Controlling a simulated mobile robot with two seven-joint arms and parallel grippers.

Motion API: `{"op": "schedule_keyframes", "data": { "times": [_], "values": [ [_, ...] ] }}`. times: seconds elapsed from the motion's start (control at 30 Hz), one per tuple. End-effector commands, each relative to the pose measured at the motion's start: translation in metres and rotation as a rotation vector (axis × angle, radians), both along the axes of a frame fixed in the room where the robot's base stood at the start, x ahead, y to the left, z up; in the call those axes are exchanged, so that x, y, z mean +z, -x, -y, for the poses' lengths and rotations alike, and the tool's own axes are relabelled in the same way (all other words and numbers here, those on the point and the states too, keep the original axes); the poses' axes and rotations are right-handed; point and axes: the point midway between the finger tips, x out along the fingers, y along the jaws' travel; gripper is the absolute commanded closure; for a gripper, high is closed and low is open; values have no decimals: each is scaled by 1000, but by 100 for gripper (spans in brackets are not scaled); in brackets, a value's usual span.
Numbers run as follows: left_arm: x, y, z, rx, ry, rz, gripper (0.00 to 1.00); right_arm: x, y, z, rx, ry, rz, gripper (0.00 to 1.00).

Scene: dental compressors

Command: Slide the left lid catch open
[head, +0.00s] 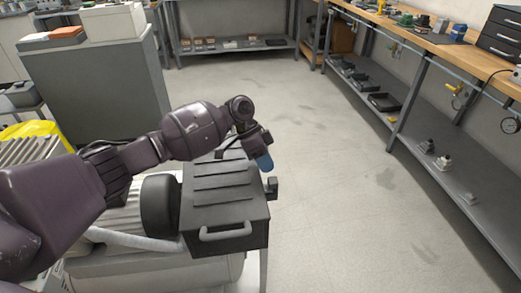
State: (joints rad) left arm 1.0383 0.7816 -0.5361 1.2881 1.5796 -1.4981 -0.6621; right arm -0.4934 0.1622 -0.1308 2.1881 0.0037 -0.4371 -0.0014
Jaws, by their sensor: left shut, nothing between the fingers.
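A dark grey box with a ribbed lid (222,198) and a pale bar handle (226,232) on its near face sits on the compressor unit. A small dark block (271,187) sticks out from the box's right side. It may be a lid catch, but I cannot tell if it is slid open. My left arm reaches in from the left over the compressor. My left gripper (264,161), with a blue tip, points down just above that block, shut and empty. I cannot tell whether it touches the block. My wrist hides the lid's far part. My right gripper is out of view.
A workbench (432,40) with tools and a lower shelf (440,150) runs along the right wall. A grey cabinet (95,85) stands at the back left. The floor (335,150) right of the compressor is clear.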

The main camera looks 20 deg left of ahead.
Motion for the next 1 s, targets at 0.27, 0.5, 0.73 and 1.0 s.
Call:
{"op": "schedule_keyframes", "data": {
  "times": [0.27,0.5,0.73,1.0],
  "values": [
    [4,16,11,1,-1,4,100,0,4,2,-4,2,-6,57],
    [3,17,11,1,0,3,100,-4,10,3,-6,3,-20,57],
    [7,23,16,0,1,7,100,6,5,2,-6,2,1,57],
    [11,52,36,0,1,10,100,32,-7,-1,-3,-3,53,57]
  ]
}}
